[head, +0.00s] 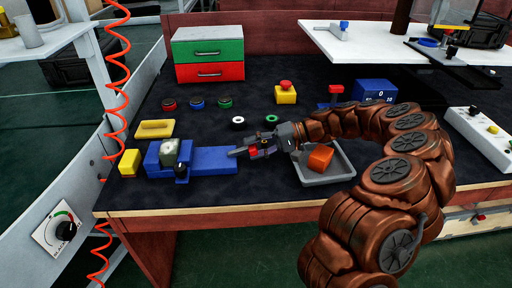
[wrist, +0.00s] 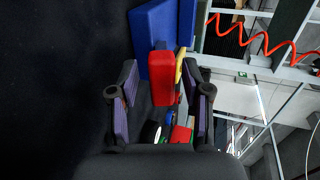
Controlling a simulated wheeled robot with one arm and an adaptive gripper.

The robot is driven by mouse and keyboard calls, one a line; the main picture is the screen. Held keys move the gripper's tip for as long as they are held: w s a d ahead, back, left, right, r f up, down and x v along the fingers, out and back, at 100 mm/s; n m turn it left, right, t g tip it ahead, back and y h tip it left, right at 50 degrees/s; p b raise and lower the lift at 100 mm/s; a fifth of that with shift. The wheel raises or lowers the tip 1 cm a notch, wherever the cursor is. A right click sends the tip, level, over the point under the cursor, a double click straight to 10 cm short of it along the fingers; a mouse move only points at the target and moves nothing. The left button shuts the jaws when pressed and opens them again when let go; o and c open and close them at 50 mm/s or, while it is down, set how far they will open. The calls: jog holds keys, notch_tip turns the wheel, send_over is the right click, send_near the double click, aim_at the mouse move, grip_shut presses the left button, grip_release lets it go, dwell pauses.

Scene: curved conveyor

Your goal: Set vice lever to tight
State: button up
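The blue vice (head: 215,160) lies on the dark bench mat at the left, with a grey-green piece (head: 170,152) at its jaws and a dark knob (head: 181,171) in front. My gripper (head: 250,148) is at the vice's right end. In the wrist view, a red block (wrist: 161,78), probably the lever's handle, stands between my open fingers (wrist: 160,90), with gaps on both sides. Blue vice body (wrist: 155,35) shows beyond it. A small red part (head: 253,152) shows by the fingers in the head view. The lever's setting cannot be told.
A grey tray (head: 342,177) with an orange-red block (head: 320,157) sits right of my gripper. A yellow block (head: 130,162) and yellow dish (head: 155,128) lie left. Green-and-red drawers (head: 209,60) and a yellow button box (head: 286,94) stand behind. Several small rings lie between.

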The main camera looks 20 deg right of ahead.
jog(key=shift+d+r, duration=0.2)
jog(key=shift+d, duration=0.35)
jog(key=v, duration=1.1)
jog(key=shift+s, duration=0.1)
jog(key=s+a+r+n+g+h, duration=0.25)
jog(key=s+a, duration=0.35)
jog(key=a, duration=0.4)
jog(key=s+a+r+n+g+h, duration=0.2)
jog(key=s+a+r+g, duration=0.1)
jog(key=s+a, duration=0.55)
jog(key=s+d+f+m+h, duration=0.1)
jog(key=s+d+f+h, duration=0.3)
jog(key=s, duration=0.6)
jog(key=s+d+f+m+h, duration=0.1)
jog(key=s+f+h, duration=0.45)
jog(key=s, duration=0.45)
jog(key=s+p+v, duration=0.2)
jog(key=p+v, duration=0.7)
jog(key=s+p+v, duration=0.1)
jog(key=p+v, duration=0.9)
jog(key=shift+s+d+r, duration=0.4)
jog(key=shift+s+r, duration=0.15)
jog(key=shift+s, duration=0.1)
